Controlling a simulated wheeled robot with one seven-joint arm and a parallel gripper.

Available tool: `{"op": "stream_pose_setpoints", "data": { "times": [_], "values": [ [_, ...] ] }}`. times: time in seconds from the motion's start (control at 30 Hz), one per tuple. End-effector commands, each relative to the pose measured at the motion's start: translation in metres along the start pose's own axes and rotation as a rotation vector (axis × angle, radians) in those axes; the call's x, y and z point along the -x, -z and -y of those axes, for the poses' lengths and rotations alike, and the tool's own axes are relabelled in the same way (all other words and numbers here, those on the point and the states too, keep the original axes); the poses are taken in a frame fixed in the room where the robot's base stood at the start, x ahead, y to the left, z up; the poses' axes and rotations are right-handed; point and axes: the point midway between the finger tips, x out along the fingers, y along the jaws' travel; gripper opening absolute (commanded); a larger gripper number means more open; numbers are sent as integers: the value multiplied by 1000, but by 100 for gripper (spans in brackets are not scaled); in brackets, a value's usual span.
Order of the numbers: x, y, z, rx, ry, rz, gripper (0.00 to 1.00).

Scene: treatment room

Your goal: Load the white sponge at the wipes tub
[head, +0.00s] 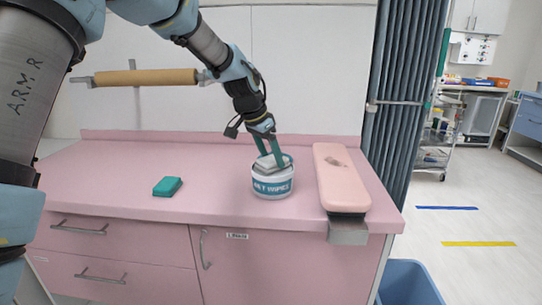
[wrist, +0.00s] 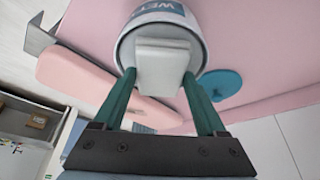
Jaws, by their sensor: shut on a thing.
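The wipes tub (head: 272,188) is a round white tub with a teal label, standing on the pink counter in the head view. Its rim and label (wrist: 170,10) also show at the top of the wrist view. My gripper (head: 271,158) points down at the tub's mouth. In the wrist view its green fingers sit on either side of the white sponge (wrist: 163,66), a pale block, and are shut on it. The sponge is at the tub's opening; I cannot tell how deep it sits. The tub's inside is mostly hidden by the sponge.
A teal sponge-like block (head: 167,186) lies left on the counter (head: 110,165). A long pink pad (head: 340,180) lies right of the tub. A teal disc (wrist: 222,84) shows beside the tub in the wrist view. A blue bin (head: 408,284) stands below on the floor.

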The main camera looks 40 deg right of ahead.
Motion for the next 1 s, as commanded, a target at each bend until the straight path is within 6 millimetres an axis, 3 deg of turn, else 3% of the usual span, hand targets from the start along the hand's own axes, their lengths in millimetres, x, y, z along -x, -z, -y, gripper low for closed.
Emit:
{"op": "stream_pose_setpoints", "data": {
  "times": [0.7, 1.0],
  "values": [
    [55, 24, 0, -1, 2, -3, 29],
    [61, 26, 0, -1, 2, -3, 29]
  ]
}}
